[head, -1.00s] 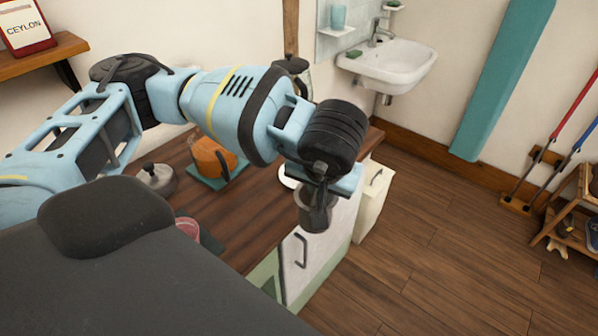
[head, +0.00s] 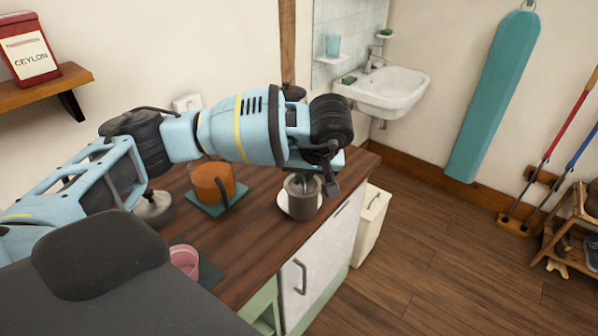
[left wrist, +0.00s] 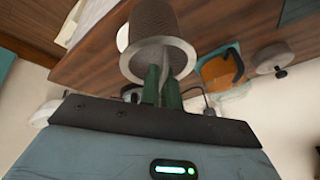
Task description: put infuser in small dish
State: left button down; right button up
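My left gripper (head: 312,184) is shut on the infuser, a grey-brown mesh cup with a metal rim. The infuser (head: 303,200) hangs upright below the fingers and overlaps the small white dish (head: 283,204) in the head view. I cannot tell whether it touches the dish. In the left wrist view, the green fingers (left wrist: 162,88) grip at the infuser's rim, and the mesh body (left wrist: 154,22) points away from the camera. A sliver of the white dish (left wrist: 122,38) shows beside it. My right gripper is not in view.
On the wooden counter (head: 255,222) stand a glass teapot with orange tea (head: 212,184) on a teal mat, a grey lidded pot (head: 155,208) and a pink cup (head: 185,261).

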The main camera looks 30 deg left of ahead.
pick_arm(q)
jog(key=w+a+f, duration=0.4)
jog(key=w, duration=0.1)
jog(key=shift+w+a, duration=0.3)
jog(key=shift+a, duration=0.1)
jog(key=shift+f, duration=0.25)
jog(key=c, duration=1.6)
grip_release()
jog(key=v, duration=1.2)
jog(key=shift+r, duration=0.15)
